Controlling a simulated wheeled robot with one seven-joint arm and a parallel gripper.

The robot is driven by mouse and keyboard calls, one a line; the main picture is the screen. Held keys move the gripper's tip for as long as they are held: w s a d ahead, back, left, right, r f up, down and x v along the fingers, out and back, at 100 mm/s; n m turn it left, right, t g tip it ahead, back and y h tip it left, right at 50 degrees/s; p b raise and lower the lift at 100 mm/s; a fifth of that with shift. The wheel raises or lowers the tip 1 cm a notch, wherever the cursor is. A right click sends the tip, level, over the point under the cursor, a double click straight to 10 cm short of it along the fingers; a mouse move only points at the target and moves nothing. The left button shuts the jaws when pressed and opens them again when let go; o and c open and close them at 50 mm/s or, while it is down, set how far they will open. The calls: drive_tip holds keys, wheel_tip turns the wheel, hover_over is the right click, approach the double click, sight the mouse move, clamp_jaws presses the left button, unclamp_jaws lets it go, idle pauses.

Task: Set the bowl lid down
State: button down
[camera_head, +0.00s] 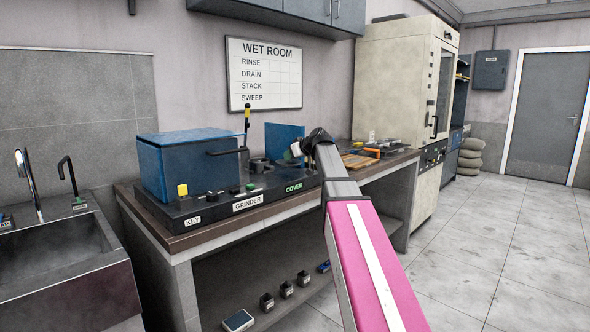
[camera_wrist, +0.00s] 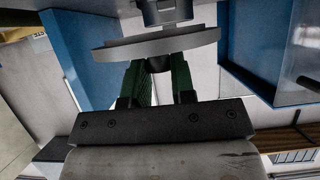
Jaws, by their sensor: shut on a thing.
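The bowl lid (camera_wrist: 158,46), a flat grey disc, lies across the tips of my gripper's green fingers (camera_wrist: 158,78) in the wrist view. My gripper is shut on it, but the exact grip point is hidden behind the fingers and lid. Just past the disc is a dark grey cylindrical part (camera_wrist: 165,12); I cannot tell whether they touch. In the head view my gripper (camera_head: 304,148) is over the back of the grinder base (camera_head: 222,212), beside an upright blue panel (camera_head: 284,140), and is partly hidden by my arm. A small dark round part (camera_head: 258,165) stands left of it.
A large blue box (camera_head: 192,165) with a black handle stands on the base's left. Yellow, black and green knobs line its front. An orange-handled item (camera_head: 362,157) lies to the right on the bench. A sink (camera_head: 60,255) is at far left.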

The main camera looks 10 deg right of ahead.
sight(295, 161)
drive_tip(key=shift+w+d+f, duration=0.8)
drive_tip(key=shift+w+d, duration=0.1)
drive_tip(key=shift+d, duration=0.1)
drive_tip(key=shift+f, duration=2.05)
drive_tip(key=shift+f, duration=0.1)
drive_tip(key=c, duration=1)
unclamp_jaws()
drive_tip(key=shift+o, duration=0.2)
drive_tip(key=v, duration=1.2)
drive_tip(key=shift+r, duration=0.2)
